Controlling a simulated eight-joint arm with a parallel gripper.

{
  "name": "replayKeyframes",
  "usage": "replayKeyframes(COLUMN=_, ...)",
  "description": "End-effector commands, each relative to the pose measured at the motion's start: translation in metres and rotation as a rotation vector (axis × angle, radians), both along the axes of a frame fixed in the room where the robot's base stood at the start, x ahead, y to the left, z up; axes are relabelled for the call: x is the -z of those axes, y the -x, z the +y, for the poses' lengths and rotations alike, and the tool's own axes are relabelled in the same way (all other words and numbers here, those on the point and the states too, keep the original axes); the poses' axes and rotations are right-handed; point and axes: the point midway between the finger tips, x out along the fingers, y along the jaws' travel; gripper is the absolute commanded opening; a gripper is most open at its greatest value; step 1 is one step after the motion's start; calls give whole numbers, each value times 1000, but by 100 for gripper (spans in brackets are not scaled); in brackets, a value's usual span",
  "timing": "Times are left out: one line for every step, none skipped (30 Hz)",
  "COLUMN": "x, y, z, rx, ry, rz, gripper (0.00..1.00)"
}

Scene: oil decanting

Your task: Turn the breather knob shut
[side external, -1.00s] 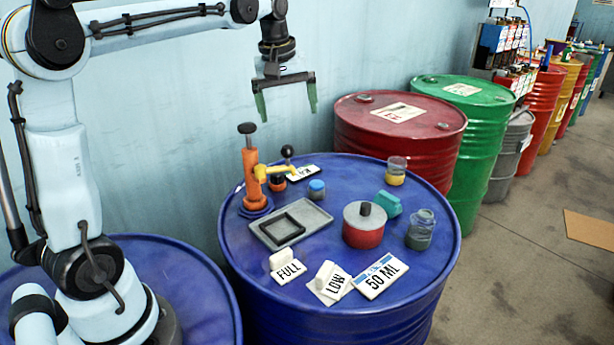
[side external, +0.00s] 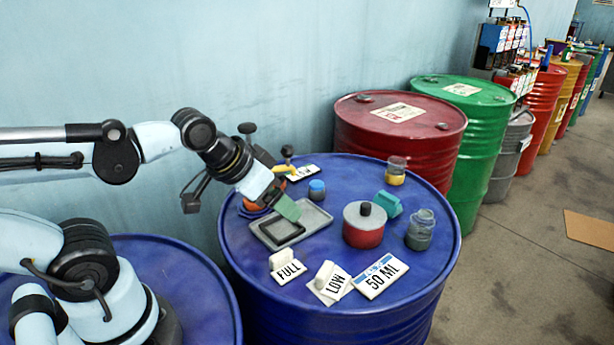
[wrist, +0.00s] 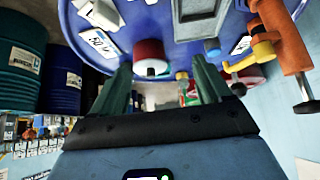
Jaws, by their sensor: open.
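The orange hand pump stands at the back left of the blue drum top (side external: 408,284). In the side view my arm hides most of it, leaving its black handle (side external: 247,128) and a black ball knob (side external: 287,150) above the yellow spout (side external: 289,163) visible. The wrist view shows the orange pump body (wrist: 284,38), yellow spout (wrist: 262,40) and black ball (wrist: 239,89) at the right. I cannot tell for certain which part is the breather knob. My gripper (wrist: 165,74) is open and empty, tilted down in front of the pump; one green finger shows over the grey tray (side external: 318,219).
A red pot with grey lid (side external: 364,228), a teal block (side external: 387,204), glass jars (side external: 420,232) and a blue-capped jar (side external: 317,190) stand on the drum. FULL (side external: 288,271), LOW (side external: 331,285) and 50 ML (side external: 380,276) plates lie along its front.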

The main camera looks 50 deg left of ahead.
Motion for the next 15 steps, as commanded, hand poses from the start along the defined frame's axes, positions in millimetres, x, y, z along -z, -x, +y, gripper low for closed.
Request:
replayKeyframes(x=-4, y=0, z=0, rx=1, ry=-1, rz=-1, gripper=69)
replayKeyframes(x=-7, y=0, z=0, rx=1, ry=-1, rz=-1, gripper=67)
replayKeyframes(x=-12, y=0, z=0, rx=0, ry=0, rz=-1, gripper=67)
replayKeyframes(x=-16, y=0, z=0, rx=0, ry=0, rz=0, gripper=67)
replayKeyframes(x=-20, y=0, z=0, rx=-1, ry=1, rz=0, gripper=67)
replayKeyframes(x=-27, y=0, z=0, rx=-1, ry=1, rz=0, gripper=67)
replayKeyframes(x=-31, y=0, z=0, rx=-1, ry=1, rz=0, gripper=67)
replayKeyframes(x=-36, y=0, z=0, rx=-2, ry=1, rz=0, gripper=67)
replayKeyframes(x=-42, y=0, z=0, rx=-2, ry=1, rz=1, gripper=67)
replayKeyframes(x=-47, y=0, z=0, rx=-2, ry=1, rz=1, gripper=67)
replayKeyframes(x=-51, y=0, z=0, rx=-2, ry=1, rz=1, gripper=67)
replayKeyframes(x=-55, y=-2, z=2, rx=4, ry=-9, rz=9, gripper=67)
replayKeyframes(x=-57, y=-5, z=4, rx=12, ry=-22, rz=18, gripper=67)
replayKeyframes(x=-60, y=-7, z=5, rx=22, ry=-35, rz=26, gripper=67)
replayKeyframes(x=-63, y=-10, z=7, rx=32, ry=-50, rz=38, gripper=67)
